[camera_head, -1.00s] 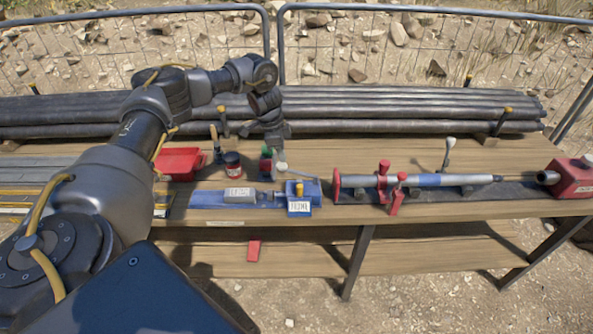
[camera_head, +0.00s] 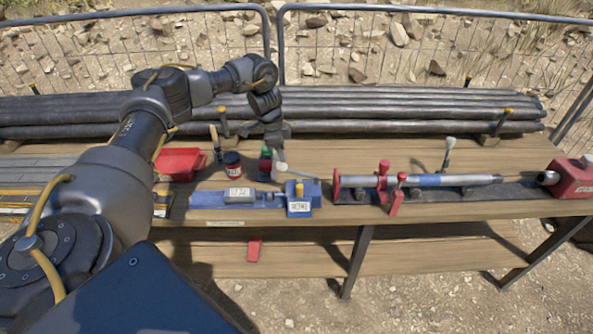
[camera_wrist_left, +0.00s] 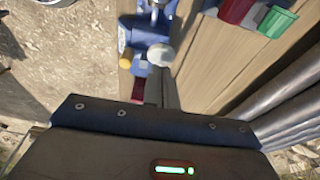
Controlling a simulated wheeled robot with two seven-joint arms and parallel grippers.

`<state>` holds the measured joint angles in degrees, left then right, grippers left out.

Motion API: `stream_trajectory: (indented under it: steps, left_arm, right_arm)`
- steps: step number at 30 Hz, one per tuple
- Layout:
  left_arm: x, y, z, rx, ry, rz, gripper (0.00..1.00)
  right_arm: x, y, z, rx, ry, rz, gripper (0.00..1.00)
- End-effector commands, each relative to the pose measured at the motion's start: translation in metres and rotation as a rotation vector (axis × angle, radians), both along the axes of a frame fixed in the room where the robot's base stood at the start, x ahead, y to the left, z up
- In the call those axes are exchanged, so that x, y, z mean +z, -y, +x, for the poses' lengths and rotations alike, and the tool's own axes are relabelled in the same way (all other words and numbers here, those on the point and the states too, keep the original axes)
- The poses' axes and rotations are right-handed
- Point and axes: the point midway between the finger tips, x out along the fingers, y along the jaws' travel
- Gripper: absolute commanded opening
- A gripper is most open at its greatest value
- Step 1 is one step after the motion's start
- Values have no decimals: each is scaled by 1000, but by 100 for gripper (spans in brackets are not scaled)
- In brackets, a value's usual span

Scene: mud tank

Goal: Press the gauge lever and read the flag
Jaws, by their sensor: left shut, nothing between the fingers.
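A blue gauge (camera_head: 265,200) lies along the front of the bench. It has a grey block with a white label (camera_head: 240,194) on its left part and a blue end box (camera_head: 313,192) with a label, text too small to read. A thin lever rises left from the end box to a white round knob (camera_head: 281,168). The knob also shows in the left wrist view (camera_wrist_left: 160,54). My left gripper (camera_head: 281,156) is shut and empty, pointing down right at the knob. I cannot tell whether it touches. No raised flag is clear to me. My right gripper is out of view.
Long pipes (camera_head: 400,115) line the back.

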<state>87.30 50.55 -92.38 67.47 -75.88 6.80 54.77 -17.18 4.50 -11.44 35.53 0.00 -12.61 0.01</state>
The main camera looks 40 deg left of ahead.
Motion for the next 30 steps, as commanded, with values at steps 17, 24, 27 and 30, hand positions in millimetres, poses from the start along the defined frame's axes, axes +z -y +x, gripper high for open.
stream_trajectory:
  steps: [17,24,27,30]
  left_arm:
    - [-4,0,0,0,0,0,0]
    - [-14,0,0,0,-1,-1,0]
    - [-18,0,0,0,-1,-1,0]
    - [-22,0,0,-1,0,0,0]
  right_arm:
    - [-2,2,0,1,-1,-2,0]
    - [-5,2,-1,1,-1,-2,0]
    - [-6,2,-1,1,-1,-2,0]
    - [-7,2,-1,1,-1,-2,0]
